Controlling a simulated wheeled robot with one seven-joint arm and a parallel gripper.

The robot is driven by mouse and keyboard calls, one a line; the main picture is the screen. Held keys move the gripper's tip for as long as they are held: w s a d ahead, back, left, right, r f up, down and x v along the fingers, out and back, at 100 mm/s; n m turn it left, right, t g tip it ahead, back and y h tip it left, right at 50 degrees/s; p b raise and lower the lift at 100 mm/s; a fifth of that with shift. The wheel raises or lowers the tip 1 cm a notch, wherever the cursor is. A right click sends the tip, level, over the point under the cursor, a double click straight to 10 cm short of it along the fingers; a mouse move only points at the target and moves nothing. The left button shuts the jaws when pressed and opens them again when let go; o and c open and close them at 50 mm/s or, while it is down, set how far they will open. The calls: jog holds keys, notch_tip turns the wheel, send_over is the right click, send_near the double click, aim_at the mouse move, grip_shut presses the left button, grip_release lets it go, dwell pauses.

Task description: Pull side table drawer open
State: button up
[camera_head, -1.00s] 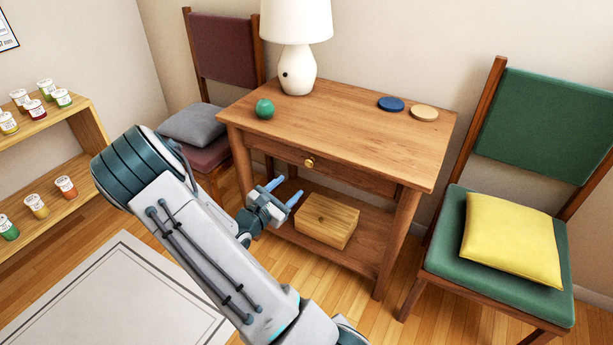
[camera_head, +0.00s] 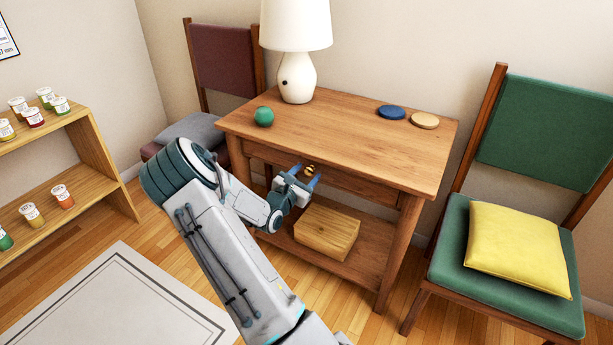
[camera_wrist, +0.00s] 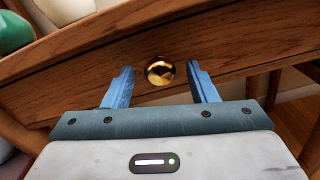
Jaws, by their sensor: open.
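The wooden side table (camera_head: 345,130) stands against the wall, and its drawer front (camera_head: 345,180) looks flush with the frame. The round brass knob (camera_wrist: 160,70) sits on the drawer front in the wrist view; in the head view the knob (camera_head: 311,169) is partly hidden by my gripper. My gripper (camera_head: 306,173) is open at the drawer front. In the wrist view my gripper (camera_wrist: 160,80) has one blue finger on each side of the knob, with a gap on both sides. I cannot tell how deep the fingers reach past the knob.
On the tabletop are a white lamp (camera_head: 296,75), a green ball (camera_head: 264,116), a blue disc (camera_head: 391,112) and a tan disc (camera_head: 425,121). A wooden box (camera_head: 327,230) sits on the lower shelf. A green chair (camera_head: 510,230) with a yellow cushion (camera_head: 517,248) stands at right.

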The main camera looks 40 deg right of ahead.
jog(key=shift+w+d, duration=0.15)
jog(key=shift+d, duration=0.2)
